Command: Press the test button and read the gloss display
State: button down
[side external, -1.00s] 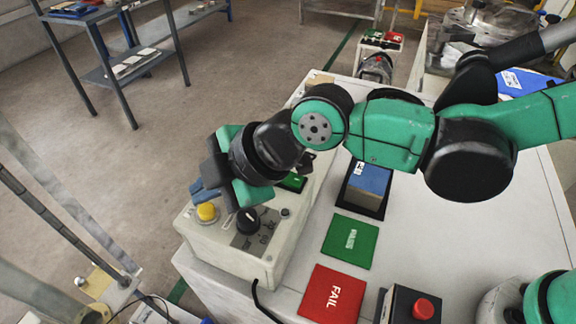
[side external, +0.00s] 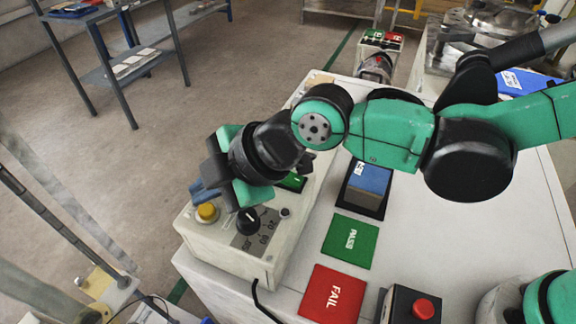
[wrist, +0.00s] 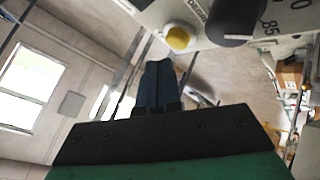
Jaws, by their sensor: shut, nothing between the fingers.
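A cream test unit (side external: 215,250) stands on the white bench, with a yellow button (side external: 207,212), a black knob (side external: 248,221) and a printed scale beside the knob. A green display (side external: 293,181) shows partly behind my wrist; its reading cannot be made out. My gripper (side external: 203,192) is shut and empty, at the yellow button's far side in the side view. In the wrist view the closed blue fingers (wrist: 156,85) point toward the yellow button (wrist: 179,38) and appear a little apart from it. The black knob (wrist: 228,22) is to its right.
A green PASS mat (side external: 350,241) and a red FAIL mat (side external: 332,295) lie on the bench. A blue tile (side external: 369,181) sits in a dark holder. A box with a red button (side external: 424,308) stands at the front. Free bench lies right of the mats.

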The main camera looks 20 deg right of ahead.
aim_at(214, 209)
jog(key=shift+f, duration=0.2)
jog(key=shift+f, duration=0.25)
jog(key=shift+f, duration=0.45)
dwell(0.8)
jog(key=shift+r, duration=0.9)
jog(key=shift+r, duration=0.1)
jog(key=shift+r, duration=2.4)
